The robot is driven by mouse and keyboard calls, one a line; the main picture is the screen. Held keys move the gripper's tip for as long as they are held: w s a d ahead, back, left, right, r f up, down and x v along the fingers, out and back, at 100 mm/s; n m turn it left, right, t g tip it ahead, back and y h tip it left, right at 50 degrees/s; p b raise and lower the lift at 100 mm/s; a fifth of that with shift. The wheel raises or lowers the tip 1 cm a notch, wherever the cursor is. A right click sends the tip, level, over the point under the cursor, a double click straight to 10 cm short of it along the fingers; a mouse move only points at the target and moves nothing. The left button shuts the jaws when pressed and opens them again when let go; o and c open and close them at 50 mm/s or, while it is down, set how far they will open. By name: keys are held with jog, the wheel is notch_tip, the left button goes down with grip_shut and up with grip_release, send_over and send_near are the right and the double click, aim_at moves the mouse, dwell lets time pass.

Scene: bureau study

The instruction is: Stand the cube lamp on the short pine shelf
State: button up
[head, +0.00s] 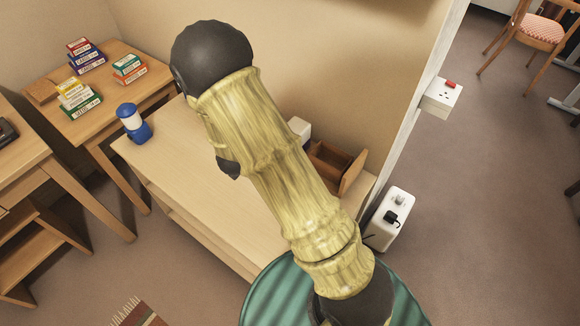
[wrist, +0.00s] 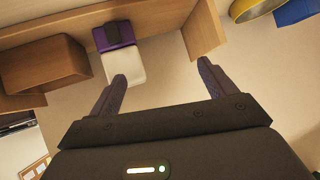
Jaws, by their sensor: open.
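The cube lamp (wrist: 124,64) has a white block and a dark purple part. In the wrist view it is against a light wood board (wrist: 165,20), beside a brown wooden box (wrist: 45,65). I cannot tell exactly what it rests on. My gripper (wrist: 162,72) is open and empty. The lamp lies beyond the fingertips, nearer the left finger in the wrist view. My arm hides the gripper in the head view.
A long, low pale wood unit (head: 185,165) stands along the wall, with a blue lantern (head: 133,122) at its left end. The brown box (head: 328,160) is near its right end. A yellow round thing (wrist: 250,8) shows in the wrist view. A white appliance (head: 388,218) stands on the floor.

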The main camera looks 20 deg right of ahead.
jog(key=s+r+n+g+y, duration=0.3)
jog(key=s+r+n, duration=0.1)
jog(key=s, duration=0.6)
jog(key=s+d+r+n+g+y, duration=0.1)
jog(key=s+r+n+g+y, duration=0.2)
jog(key=s+r, duration=0.4)
jog(key=s+n, duration=0.1)
jog(key=s, duration=0.2)
jog(key=shift+s+n, duration=0.2)
jog(key=shift+n, duration=0.2)
